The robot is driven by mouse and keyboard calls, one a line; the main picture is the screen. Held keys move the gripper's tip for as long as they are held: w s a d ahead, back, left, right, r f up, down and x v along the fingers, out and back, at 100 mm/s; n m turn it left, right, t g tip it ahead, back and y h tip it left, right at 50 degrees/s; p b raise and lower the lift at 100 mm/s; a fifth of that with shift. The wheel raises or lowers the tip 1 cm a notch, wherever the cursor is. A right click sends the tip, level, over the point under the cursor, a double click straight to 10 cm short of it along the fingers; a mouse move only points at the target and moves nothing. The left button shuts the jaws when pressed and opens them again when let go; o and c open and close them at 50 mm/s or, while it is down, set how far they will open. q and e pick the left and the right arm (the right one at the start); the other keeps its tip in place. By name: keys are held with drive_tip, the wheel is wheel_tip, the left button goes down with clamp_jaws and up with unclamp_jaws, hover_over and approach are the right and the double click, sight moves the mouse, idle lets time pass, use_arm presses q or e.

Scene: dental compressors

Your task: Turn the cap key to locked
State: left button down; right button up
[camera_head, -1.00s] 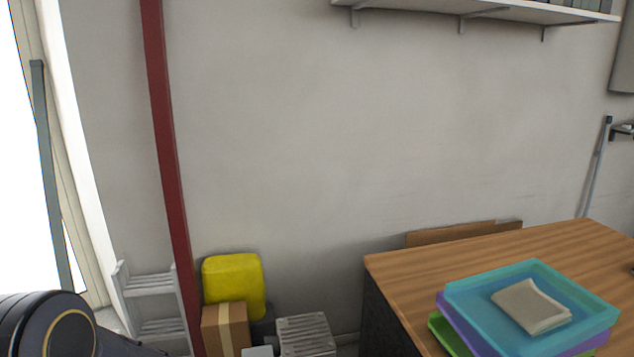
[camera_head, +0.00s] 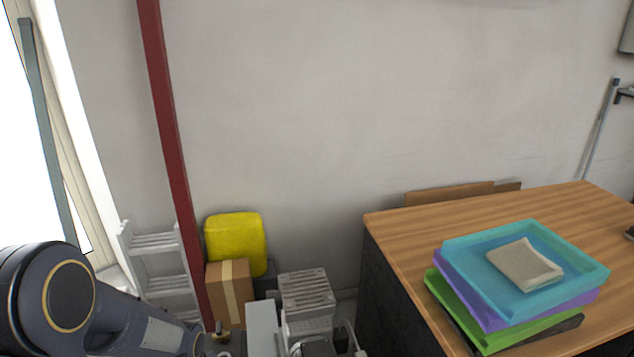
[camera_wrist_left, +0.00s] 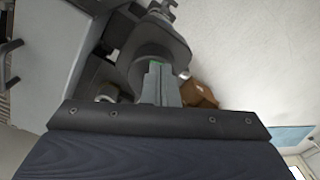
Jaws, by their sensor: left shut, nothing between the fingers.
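In the left wrist view my left gripper (camera_wrist_left: 158,75) shows as narrow grey fingers, closed together with nothing held. Its tips lie in front of a dark round part (camera_wrist_left: 165,50) with a small green mark; I cannot tell whether they touch. Dark fittings (camera_wrist_left: 158,12) stand beyond it, next to a large grey housing (camera_wrist_left: 48,60). I cannot tell which part is the cap key or how it is turned. In the head view my left arm reaches in from the left, towards grey and white compressor equipment (camera_head: 306,292) at the bottom edge, which is partly cut off. My right gripper is in neither view.
A wooden desk (camera_head: 400,225) with stacked coloured trays (camera_head: 455,250) stands at the right. A yellow container (camera_head: 236,240), a cardboard box (camera_head: 222,285) and a white rack (camera_head: 155,262) stand by the wall. A red post (camera_head: 165,110) rises behind my left arm.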

use_arm(q)
wheel_tip(320, 180, up, 5)
drive_tip(key=p, duration=0.4)
drive_tip(key=shift+r, duration=0.15)
drive_tip(key=s+d+r+m+t+h, duration=0.1)
drive_tip(key=s+r+m+t+h, duration=0.1)
drive_tip(key=s+r, duration=0.5)
drive_tip(key=s+d+r+m+t+h, duration=0.1)
drive_tip(key=s+r+m+t, duration=0.2)
drive_tip(key=r, duration=0.8)
drive_tip(key=shift+s+d+r+m+t+h, duration=0.35)
drive_tip(key=shift+s+m, duration=0.65)
drive_tip(key=shift+s, duration=1.05)
